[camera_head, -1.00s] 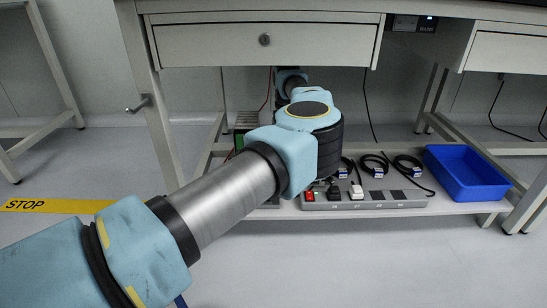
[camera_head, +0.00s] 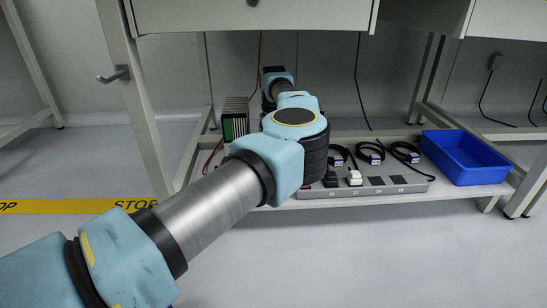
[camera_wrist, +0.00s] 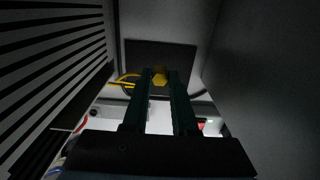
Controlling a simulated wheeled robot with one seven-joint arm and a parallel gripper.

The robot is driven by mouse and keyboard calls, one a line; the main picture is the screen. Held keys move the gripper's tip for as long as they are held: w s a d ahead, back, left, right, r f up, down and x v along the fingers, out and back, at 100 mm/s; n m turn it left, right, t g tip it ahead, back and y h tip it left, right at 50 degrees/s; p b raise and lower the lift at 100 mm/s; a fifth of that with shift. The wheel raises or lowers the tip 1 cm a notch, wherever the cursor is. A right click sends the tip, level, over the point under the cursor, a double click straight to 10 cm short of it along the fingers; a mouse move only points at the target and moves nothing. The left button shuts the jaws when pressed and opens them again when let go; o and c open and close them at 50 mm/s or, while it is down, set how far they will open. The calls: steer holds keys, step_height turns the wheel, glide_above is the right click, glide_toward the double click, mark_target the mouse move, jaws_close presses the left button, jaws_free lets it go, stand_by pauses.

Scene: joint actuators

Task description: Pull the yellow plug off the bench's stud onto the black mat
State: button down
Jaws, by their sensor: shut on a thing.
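In the wrist view the two long dark fingers of my gripper (camera_wrist: 160,78) are shut on the yellow plug (camera_wrist: 160,76), a small yellow piece between the fingertips. A dark flat rectangle (camera_wrist: 145,55) lies just beyond the fingertips and looks like the black mat. The stud cannot be made out, so I cannot tell whether the plug still touches it. In the head view my arm reaches under the bench (camera_head: 250,17), and my gripper and the plug are hidden there.
A vented box (camera_head: 235,118) stands left of my arm; its slotted side (camera_wrist: 50,50) is close in the wrist view. Yellow cables (camera_wrist: 123,84) are left of the fingers. A power strip (camera_head: 400,186) and blue bin (camera_head: 466,157) occupy the lower shelf at right.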

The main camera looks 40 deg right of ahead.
steer(key=shift+f+b, duration=0.45)
steer(key=shift+f, duration=1.85)
steer(key=c, duration=0.6)
jaws_free()
steer(key=shift+r, duration=0.1)
step_height(320, 180, up, 11)
steer(key=p, duration=0.6)
steer(key=shift+f+p, duration=0.2)
steer(key=shift+p, duration=0.2)
